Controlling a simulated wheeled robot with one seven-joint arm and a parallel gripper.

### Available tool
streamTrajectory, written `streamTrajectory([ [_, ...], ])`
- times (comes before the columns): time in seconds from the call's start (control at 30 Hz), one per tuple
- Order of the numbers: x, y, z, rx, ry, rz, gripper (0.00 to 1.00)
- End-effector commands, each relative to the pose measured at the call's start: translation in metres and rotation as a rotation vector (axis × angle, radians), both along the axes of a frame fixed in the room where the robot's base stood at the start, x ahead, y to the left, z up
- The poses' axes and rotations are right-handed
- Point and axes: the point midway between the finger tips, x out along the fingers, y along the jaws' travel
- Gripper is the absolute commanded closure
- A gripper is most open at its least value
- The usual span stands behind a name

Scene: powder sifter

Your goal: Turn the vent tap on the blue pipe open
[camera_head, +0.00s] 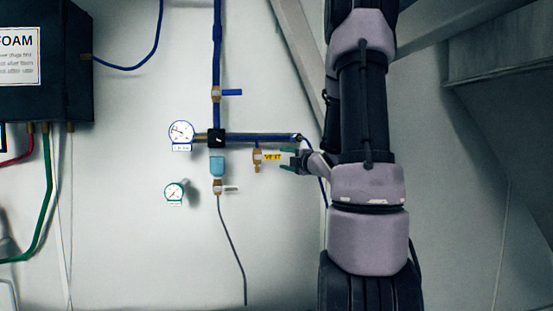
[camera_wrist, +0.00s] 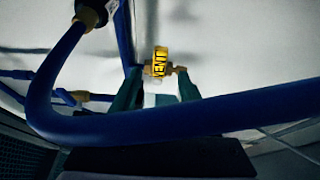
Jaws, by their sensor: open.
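The vent tap (camera_head: 257,160) is a small brass fitting with a yellow VENT tag (camera_head: 272,156). It hangs below the horizontal blue pipe (camera_head: 260,137) in the head view. My gripper (camera_head: 290,160) is open just right of the tag, its green fingertips pointing left toward the tap. In the wrist view the yellow tag (camera_wrist: 160,62) and brass tap (camera_wrist: 180,69) appear beyond and between the two spread teal fingers (camera_wrist: 158,92). Nothing is held. Whether a fingertip touches the tag cannot be told.
A blue hose (camera_wrist: 190,122) crosses the wrist view in front of my fingers. A blue-handled valve (camera_head: 231,92), a gauge (camera_head: 181,132), a light-blue filter cup (camera_head: 217,166) and a lower valve (camera_head: 217,187) are to the left. A dark FOAM box (camera_head: 70,60) stands far left.

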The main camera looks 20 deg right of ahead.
Motion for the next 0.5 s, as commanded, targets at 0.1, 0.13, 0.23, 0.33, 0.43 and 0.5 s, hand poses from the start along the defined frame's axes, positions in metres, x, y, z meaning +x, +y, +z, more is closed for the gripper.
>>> streamTrajectory([
  [0.1, 0.025, 0.004, -0.001, 0.002, 0.001, 0.003, 0.43],
  [0.13, 0.031, 0.004, 0.0, 0.002, 0.001, 0.002, 0.43],
  [0.23, 0.048, 0.006, -0.001, 0.003, 0.001, 0.002, 0.43],
  [0.33, 0.062, 0.008, -0.001, 0.002, 0.001, 0.002, 0.43],
  [0.43, 0.071, 0.009, 0.0, 0.002, 0.001, 0.0, 0.43],
  [0.5, 0.075, 0.009, 0.0, 0.003, 0.0, 0.0, 0.43],
])
